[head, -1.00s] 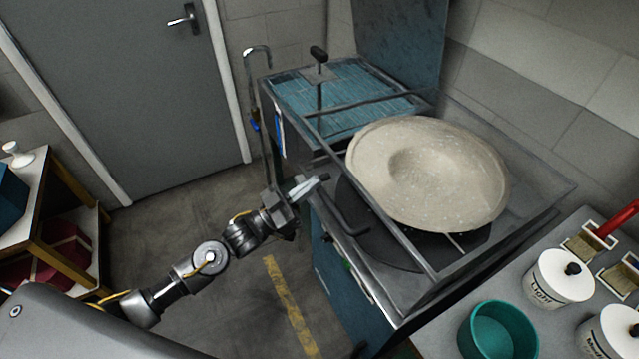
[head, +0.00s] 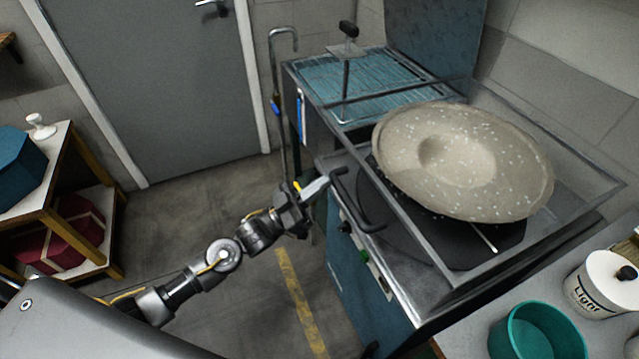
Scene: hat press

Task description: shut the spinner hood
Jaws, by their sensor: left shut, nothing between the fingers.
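The spinner hood (head: 408,216) is a clear box with a grey metal frame, over a blue machine. A speckled cream hat (head: 470,165) with a wide brim shows through it, above a dark round plate (head: 400,222). A dark bar handle (head: 352,203) is at the hood's front left. I cannot tell whether the hood's lower edge rests on the machine's top. My left gripper (head: 318,188) is shut and empty, just left of the handle; I cannot tell if they touch. My right gripper is out of view.
A green tub (head: 540,335) and a white canister (head: 600,285) stand on the bench at lower right. A wooden shelf (head: 75,190) with boxes is at left. A thin pipe (head: 280,110) rises behind my left gripper. The floor between is clear.

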